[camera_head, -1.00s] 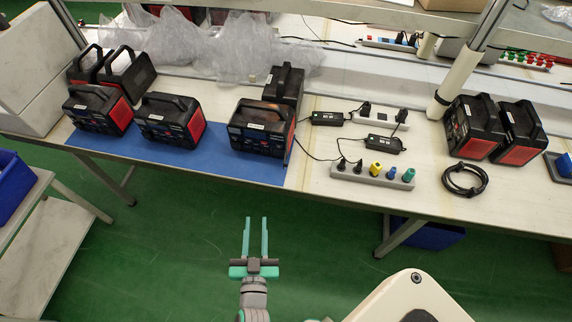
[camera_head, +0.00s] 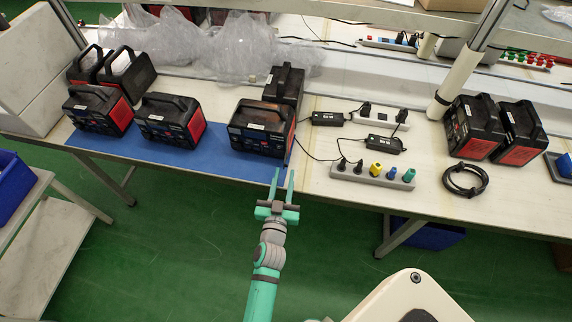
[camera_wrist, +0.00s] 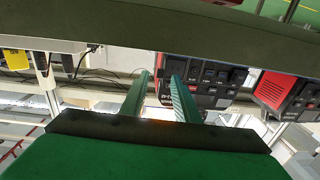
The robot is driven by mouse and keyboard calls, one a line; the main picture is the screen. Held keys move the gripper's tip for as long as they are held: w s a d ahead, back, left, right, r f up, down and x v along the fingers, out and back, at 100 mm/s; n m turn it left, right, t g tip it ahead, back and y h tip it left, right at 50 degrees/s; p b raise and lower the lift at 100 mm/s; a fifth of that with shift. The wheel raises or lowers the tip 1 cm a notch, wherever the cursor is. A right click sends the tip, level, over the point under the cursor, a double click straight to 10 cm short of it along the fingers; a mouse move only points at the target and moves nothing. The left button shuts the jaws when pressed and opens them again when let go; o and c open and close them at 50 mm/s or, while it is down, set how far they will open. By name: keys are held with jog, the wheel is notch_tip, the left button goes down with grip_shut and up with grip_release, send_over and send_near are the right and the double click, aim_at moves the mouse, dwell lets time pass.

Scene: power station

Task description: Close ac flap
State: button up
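A black and red power station (camera_head: 262,128) with a top handle stands on the blue mat near the table's front edge. Its front panel with buttons and ports shows in the wrist view (camera_wrist: 205,78). I cannot make out the AC flap or whether it is open. My gripper (camera_head: 283,172) is at the table's front edge, just below and right of this power station. In the wrist view the two fingers of my gripper (camera_wrist: 160,85) are apart with nothing between them. Their tips are in front of the left part of the panel; whether they touch it cannot be told.
More power stations stand left (camera_head: 170,120) and right (camera_head: 474,127) on the table. A power strip with plugs (camera_head: 372,175), black adapters and a coiled cable (camera_head: 465,180) lie to the right. Bubble wrap (camera_head: 215,50) lies behind.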

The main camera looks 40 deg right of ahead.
aim_at(286, 166)
jog(key=shift+x, duration=2.5)
grip_shut()
